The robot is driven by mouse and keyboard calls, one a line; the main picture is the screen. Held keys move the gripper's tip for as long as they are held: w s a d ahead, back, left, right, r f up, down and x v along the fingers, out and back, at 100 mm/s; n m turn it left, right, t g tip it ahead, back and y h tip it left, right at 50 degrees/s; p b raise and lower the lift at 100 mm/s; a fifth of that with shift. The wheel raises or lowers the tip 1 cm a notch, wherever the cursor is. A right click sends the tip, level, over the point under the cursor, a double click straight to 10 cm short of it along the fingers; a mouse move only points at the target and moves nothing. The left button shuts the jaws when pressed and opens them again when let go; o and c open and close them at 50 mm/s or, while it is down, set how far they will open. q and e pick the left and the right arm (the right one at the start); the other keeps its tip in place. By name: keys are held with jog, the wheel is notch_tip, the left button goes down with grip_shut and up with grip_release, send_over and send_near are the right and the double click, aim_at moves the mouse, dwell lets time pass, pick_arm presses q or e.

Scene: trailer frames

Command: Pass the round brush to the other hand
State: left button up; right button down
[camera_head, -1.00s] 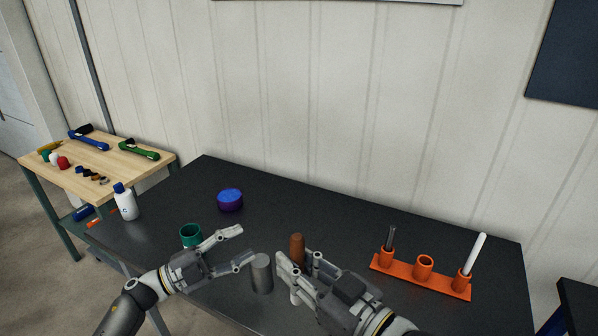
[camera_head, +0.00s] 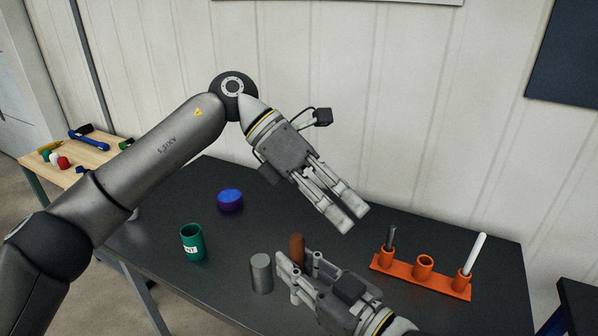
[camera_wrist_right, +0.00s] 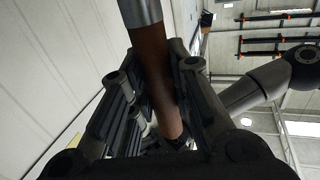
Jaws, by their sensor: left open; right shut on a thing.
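The round brush (camera_head: 297,247) shows in the head view as a brown upright cylinder between the fingers of my right gripper (camera_head: 297,270). My right gripper is shut on it. In the right wrist view the brush (camera_wrist_right: 155,75) has a brown handle and a grey metal band at the top of the picture. Its bristles are not visible. My left gripper (camera_head: 350,221) is open and empty. It is up and to the right of the brush in the head view, with its fingers pointing down and right, apart from the brush.
A grey cylinder (camera_head: 261,273) stands left of the right gripper. A green cup (camera_head: 192,244) and a blue round item (camera_head: 230,200) are further left on the dark table (camera_head: 170,205). An orange rack (camera_head: 445,284) with upright rods is at the right. A wooden side table (camera_head: 50,168) holds tools.

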pick_arm(q)
notch_tip(320, 180, up, 2)
jog(key=s+a+m+t+y, duration=0.1)
jog(key=a+m+t+y, duration=0.1)
jog(key=m+y, duration=0.15)
notch_tip(320, 180, up, 4)
jog(key=m+t+y, duration=0.2)
jog(key=t+y, duration=0.2)
jog(key=y, duration=0.2)
send_over(299, 237)
jog(key=shift+h, duration=0.25)
notch_tip(299, 237, down, 12)
jog(key=shift+r, duration=0.1)
grip_shut()
pick_arm(e)
jog(key=c, duration=1.3)
grip_release()
jog(key=shift+o, duration=0.2)
